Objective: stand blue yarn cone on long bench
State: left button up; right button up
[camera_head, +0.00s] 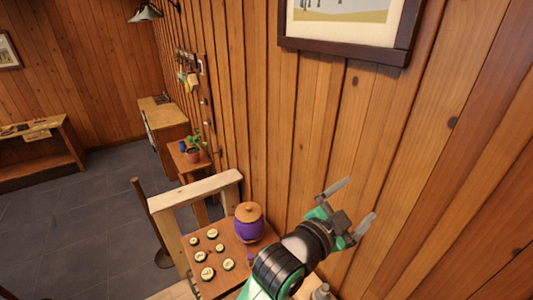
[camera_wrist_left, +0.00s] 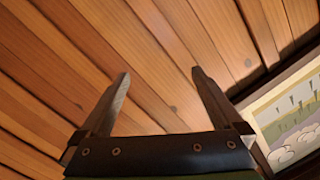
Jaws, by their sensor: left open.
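My left gripper (camera_head: 362,197) is raised in front of the plank wall at the right, open and empty. In the left wrist view its two fingers (camera_wrist_left: 160,73) stand apart with only wall planks between and beyond them. No blue yarn cone can be made out for certain. A small blue object (camera_head: 183,146) stands beside a potted plant on a small side table, far from the gripper; it is too small to identify. A long wooden bench with a lower shelf (camera_head: 62,161) is at the far left; I cannot tell whether it is the task's bench. My right gripper is not in view.
A purple jar with a wooden lid (camera_head: 249,222) and several round pale pieces stand on a wooden table (camera_head: 232,243) below my left arm. A wooden rail (camera_head: 195,190) edges that table. A framed picture (camera_head: 345,30) hangs above the gripper. Grey floor is open at left.

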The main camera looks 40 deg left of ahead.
pick_arm(q)
jog(key=s+a+r+n+t, duration=0.1)
jog(key=s+r+n+t, duration=0.15)
jog(key=s+r, duration=0.45)
jog(key=s+a+r+n+t, duration=0.2)
jog(key=r+t, duration=0.1)
jog(key=r, duration=0.9)
jog(key=s+a+r+n+t, duration=0.2)
jog(key=s+r+n+t, duration=0.1)
jog(key=s+r, duration=0.7)
jog(key=s+t, duration=0.1)
jog(key=s, duration=0.2)
jog(key=shift+s+t, duration=0.3)
jog(key=shift+t, duration=0.05)
jog(key=shift+w, duration=0.2)
